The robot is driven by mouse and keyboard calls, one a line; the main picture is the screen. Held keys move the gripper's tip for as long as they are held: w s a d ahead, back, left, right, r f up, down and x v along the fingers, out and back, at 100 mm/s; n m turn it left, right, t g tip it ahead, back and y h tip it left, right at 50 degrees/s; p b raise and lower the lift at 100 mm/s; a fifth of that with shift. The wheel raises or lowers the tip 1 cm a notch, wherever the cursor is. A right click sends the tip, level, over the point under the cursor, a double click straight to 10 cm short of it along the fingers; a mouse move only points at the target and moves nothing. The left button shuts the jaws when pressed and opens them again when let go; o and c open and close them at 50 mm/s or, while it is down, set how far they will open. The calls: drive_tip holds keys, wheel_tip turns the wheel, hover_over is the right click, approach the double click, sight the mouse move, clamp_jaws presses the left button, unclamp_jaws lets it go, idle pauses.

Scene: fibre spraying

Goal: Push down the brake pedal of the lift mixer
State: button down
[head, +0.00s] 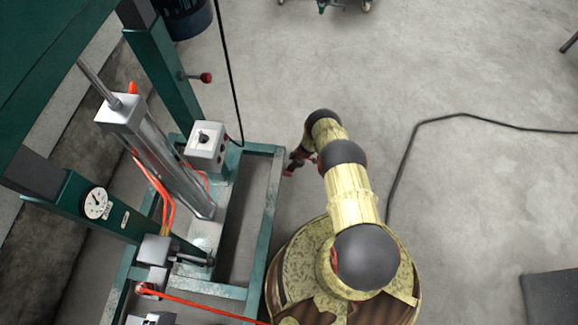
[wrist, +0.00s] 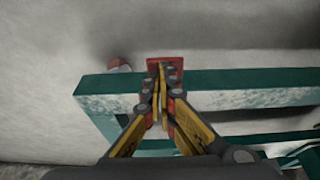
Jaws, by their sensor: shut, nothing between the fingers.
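The lift mixer is a green steel frame (head: 263,215) at the left of the head view. Its green beam (wrist: 245,101) crosses the wrist view. My gripper (head: 296,162) is low, just right of the frame's far right corner. In the wrist view my gripper (wrist: 160,72) is shut and empty, its yellow fingers together over the beam. A red plate (wrist: 178,63) shows at the fingertips; I cannot tell whether it is the pedal or part of my gripper. A small red and pale rounded part (wrist: 118,65) shows just beyond the beam, left of the fingertips. No brake pedal is clearly identifiable.
A grey control box (head: 205,145), a metal cylinder (head: 165,160) with orange hoses and a dial gauge (head: 96,203) are on the mixer. A black cable (head: 410,150) lies on the floor at right. The concrete floor (head: 470,200) is otherwise mostly clear there.

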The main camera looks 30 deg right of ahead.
drive_tip(key=shift+s+d+f, duration=0.15)
drive_tip(key=shift+f, duration=0.2)
drive_tip(key=shift+r+p, duration=0.65)
drive_tip(key=shift+r, duration=0.2)
